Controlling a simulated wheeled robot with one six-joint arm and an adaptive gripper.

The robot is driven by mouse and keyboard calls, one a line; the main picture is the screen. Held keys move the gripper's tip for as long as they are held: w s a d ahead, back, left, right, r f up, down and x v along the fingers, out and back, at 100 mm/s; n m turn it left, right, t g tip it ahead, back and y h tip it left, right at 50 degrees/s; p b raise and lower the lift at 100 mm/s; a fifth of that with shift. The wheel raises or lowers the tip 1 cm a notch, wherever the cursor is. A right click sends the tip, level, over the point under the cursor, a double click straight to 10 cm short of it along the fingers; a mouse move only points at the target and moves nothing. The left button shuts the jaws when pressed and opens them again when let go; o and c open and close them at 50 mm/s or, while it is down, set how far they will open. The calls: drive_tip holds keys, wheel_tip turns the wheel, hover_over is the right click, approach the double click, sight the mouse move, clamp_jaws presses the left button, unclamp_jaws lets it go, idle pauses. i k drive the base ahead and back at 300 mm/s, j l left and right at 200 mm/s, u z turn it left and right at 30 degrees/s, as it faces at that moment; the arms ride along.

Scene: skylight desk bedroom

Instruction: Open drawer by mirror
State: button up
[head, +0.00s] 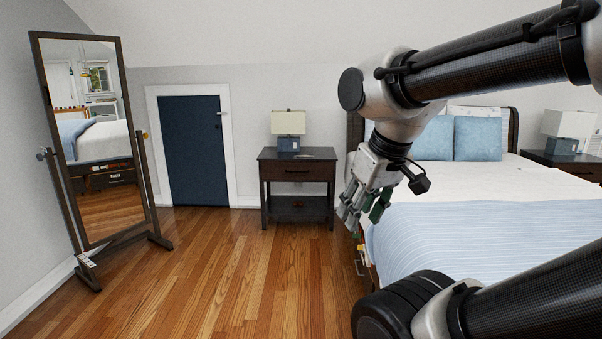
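A dark wood nightstand (325,176) stands against the back wall, between a small blue door and the bed. Its single drawer (285,174) looks shut, flush in the frame, with a small handle in the middle of its front. An open shelf is below it. The tall standing mirror (100,140) is at the left, tilted in a dark frame. My gripper (362,209) hangs fingers down in front of the bed's near left corner, right of the nightstand in the picture and apart from it. Its fingers look spread, with nothing seen between them.
A lamp (288,124) stands on the nightstand. The bed (490,235) with a blue cover fills the right side, with another nightstand (566,164) beyond it. The blue door (193,150) is closed. The wood floor (230,270) before the nightstand is clear.

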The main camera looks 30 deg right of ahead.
sight(271, 171)
drive_tip(key=i+j, duration=0.6)
drive_tip(key=i, duration=0.3)
drive_tip(key=i+j+z, duration=0.1)
drive_tip(key=i, duration=0.4)
drive_tip(key=i+j, duration=0.15)
drive_tip(key=i, duration=0.3)
drive_tip(key=i+l, duration=0.2)
drive_tip(key=i, duration=0.3)
drive_tip(key=i+l+z, duration=0.1)
drive_tip(key=i+l, duration=0.15)
drive_tip(key=i, duration=0.3)
drive_tip(key=i+l+z, duration=0.1)
drive_tip(key=i, duration=0.45)
drive_tip(key=i+l, duration=0.25)
drive_tip(key=i, duration=0.25)
drive_tip(key=i+l, duration=0.55)
drive_tip(key=l, duration=0.15)
drive_tip(key=i+l+z, duration=0.15)
drive_tip(key=i+l, duration=0.4)
drive_tip(key=l, duration=0.15)
drive_tip(key=i+l, duration=0.1)
drive_tip(key=l, duration=0.2)
